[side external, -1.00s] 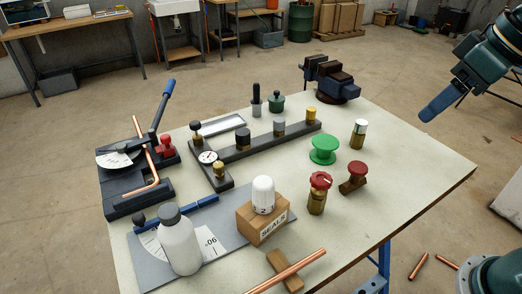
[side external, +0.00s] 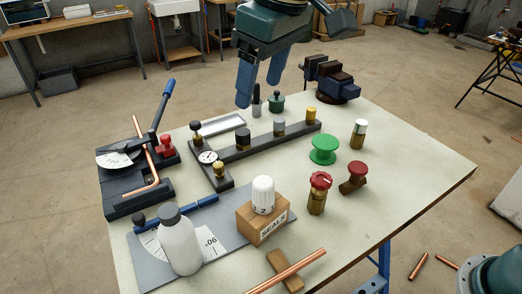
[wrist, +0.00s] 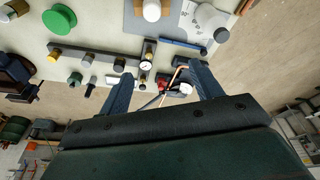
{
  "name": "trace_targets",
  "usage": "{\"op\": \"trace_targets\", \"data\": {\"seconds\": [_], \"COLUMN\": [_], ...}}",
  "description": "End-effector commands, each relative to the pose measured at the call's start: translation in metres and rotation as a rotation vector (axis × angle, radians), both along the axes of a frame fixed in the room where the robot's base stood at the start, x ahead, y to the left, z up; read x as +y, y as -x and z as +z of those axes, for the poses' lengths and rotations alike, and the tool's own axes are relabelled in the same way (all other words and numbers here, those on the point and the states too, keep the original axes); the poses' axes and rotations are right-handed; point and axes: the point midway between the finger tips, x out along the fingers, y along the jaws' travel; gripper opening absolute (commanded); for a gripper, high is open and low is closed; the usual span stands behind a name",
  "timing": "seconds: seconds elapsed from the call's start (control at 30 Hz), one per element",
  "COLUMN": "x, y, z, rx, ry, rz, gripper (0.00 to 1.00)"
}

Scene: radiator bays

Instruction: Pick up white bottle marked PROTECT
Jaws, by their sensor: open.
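A white bottle (side external: 180,247) with a grey cap stands upright at the front left of the table, on or beside a grey sheet with an angle scale. Its marking is not visible from here. It also shows in the wrist view (wrist: 208,18) at the top, right of centre. My gripper (side external: 258,90) is open and empty, high above the back of the table, well behind the bottle and to its right. In the wrist view its two fingers (wrist: 160,74) are spread apart with nothing between them.
A box marked SEALS (side external: 264,222) with a white numbered knob stands right of the bottle. A pipe bender (side external: 138,180) with a raised blue lever is behind it. A manifold bar (side external: 245,150), a green spool (side external: 323,150) and a vise (side external: 332,82) stand farther back.

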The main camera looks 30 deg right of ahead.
Motion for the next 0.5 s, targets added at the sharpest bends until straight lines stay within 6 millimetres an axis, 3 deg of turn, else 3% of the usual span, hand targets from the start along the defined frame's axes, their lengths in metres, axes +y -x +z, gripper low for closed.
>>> {"op": "trace_targets", "data": {"seconds": [0.03, 0.3, 0.5], "x": [0.019, 0.106, 0.149], "y": [-0.002, 0.0, 0.01], "z": [-0.006, -0.034, -0.052], "rx": [0.011, 0.053, 0.074], "ry": [0.006, 0.029, 0.041], "rz": [0.022, 0.117, 0.163], "gripper": [0.65, 0.65, 0.65]}}
